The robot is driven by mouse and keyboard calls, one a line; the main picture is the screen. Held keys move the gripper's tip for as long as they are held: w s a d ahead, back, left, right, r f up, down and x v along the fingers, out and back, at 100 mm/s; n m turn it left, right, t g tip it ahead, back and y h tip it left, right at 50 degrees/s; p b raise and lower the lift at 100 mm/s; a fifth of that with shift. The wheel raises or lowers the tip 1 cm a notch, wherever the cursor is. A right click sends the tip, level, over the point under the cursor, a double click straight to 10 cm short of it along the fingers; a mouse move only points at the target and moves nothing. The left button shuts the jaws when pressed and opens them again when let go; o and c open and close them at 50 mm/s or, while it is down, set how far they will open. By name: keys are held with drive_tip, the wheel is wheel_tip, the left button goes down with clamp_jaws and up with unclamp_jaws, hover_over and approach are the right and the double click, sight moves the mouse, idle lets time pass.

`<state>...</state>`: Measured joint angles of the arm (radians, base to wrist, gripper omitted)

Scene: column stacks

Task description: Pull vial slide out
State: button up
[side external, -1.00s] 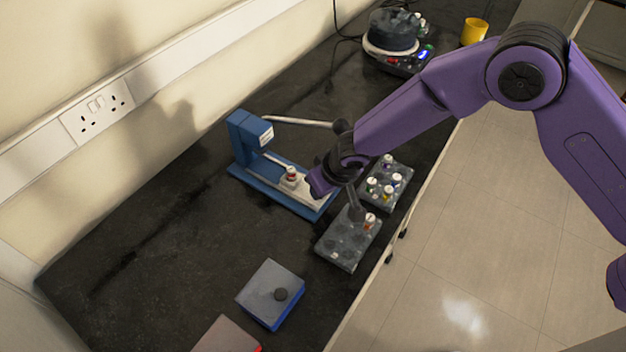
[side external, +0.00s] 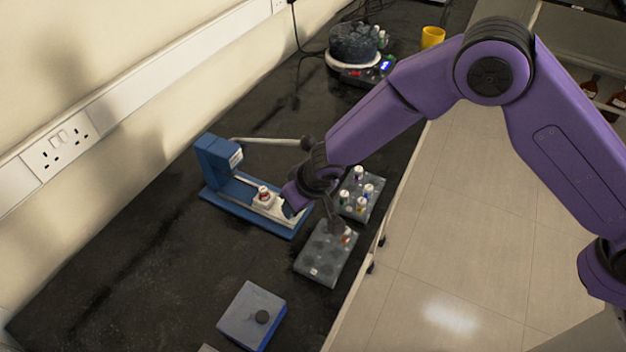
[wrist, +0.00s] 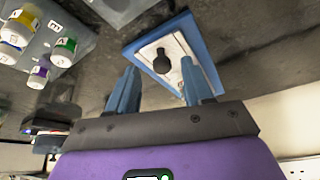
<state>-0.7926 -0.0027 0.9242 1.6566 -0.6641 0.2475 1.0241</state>
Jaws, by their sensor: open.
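The blue capping stand (side external: 215,160) has a long lever and a base with a white slide (side external: 272,207). A vial with a red cap (side external: 263,192) stands upright on the slide. My gripper (side external: 288,208) is at the slide's outer end, its fingertips partly hidden in the side view. In the wrist view my gripper (wrist: 155,88) is open, with two blue fingers apart. The slide (wrist: 172,48) and its black knob (wrist: 162,63) appear ahead, the knob between the finger lines. Contact cannot be told.
A rack of several vials (side external: 360,193) and a grey rack (side external: 325,255) with an orange-capped vial (side external: 346,236) stand close by on the right, near the bench edge. A blue-sided box (side external: 252,315) is in front. A hotplate (side external: 352,62) and yellow cup (side external: 432,37) are behind.

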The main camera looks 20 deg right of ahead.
drive_tip(key=v, duration=1.5)
drive_tip(key=shift+r, duration=0.4)
drive_tip(key=shift+s, duration=0.1)
drive_tip(key=shift+d, duration=0.1)
drive_tip(key=s+d+r+n+g, duration=0.1)
drive_tip(key=s+d+n, duration=0.1)
drive_tip(key=s+d, duration=0.5)
drive_tip(key=s+d+r+n+g+h, duration=0.1)
drive_tip(key=s+d+r+n, duration=0.1)
drive_tip(key=s+d, duration=0.6)
drive_tip(key=s+d+r+n+g, duration=0.1)
drive_tip(key=s+d+n, duration=0.3)
drive_tip(key=d, duration=1.5)
drive_tip(key=s+g, duration=0.1)
drive_tip(key=s, duration=0.3)
drive_tip(key=shift+s+r, duration=0.25)
drive_tip(key=shift+r, duration=0.15)
